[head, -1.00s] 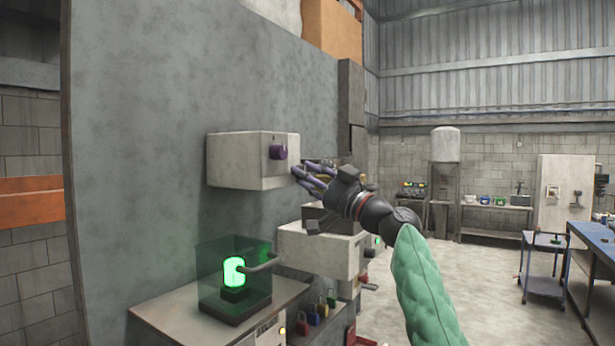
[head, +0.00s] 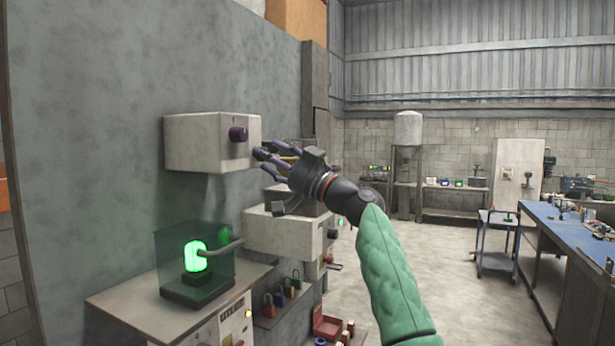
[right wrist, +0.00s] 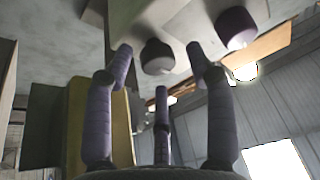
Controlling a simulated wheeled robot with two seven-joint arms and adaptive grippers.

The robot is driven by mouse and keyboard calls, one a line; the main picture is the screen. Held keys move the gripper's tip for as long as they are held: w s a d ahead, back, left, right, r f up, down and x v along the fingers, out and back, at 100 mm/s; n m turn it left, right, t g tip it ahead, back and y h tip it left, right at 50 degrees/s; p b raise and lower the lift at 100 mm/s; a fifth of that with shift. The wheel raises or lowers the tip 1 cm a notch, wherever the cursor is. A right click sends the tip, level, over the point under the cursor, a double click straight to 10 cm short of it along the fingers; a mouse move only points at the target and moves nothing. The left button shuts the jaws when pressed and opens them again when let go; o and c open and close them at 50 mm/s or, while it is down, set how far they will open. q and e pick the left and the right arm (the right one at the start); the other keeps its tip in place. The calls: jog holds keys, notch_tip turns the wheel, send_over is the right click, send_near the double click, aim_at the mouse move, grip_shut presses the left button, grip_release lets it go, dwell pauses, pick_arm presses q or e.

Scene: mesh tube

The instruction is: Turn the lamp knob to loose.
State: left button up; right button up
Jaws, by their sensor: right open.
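A pale box (head: 200,142) is fixed to the grey wall in the head view, with a purple knob (head: 238,134) on its front face. My right gripper (head: 267,156) is open and empty, its fingers spread just right of and below the knob, apparently apart from it. In the right wrist view, the purple knob (right wrist: 236,28) is beyond the right fingertip of the gripper (right wrist: 159,62). A darker knob (right wrist: 157,57) shows between the fingers there. A green glowing lamp (head: 195,256) stands in a clear case below the box. The knob's setting is unreadable. My left gripper is out of view.
A blue-topped table (head: 570,231) is at far right.

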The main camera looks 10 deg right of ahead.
jog(key=v, duration=1.1)
jog(key=shift+s+d, duration=0.15)
jog(key=shift+s, duration=0.1)
dwell(0.4)
dwell(0.3)
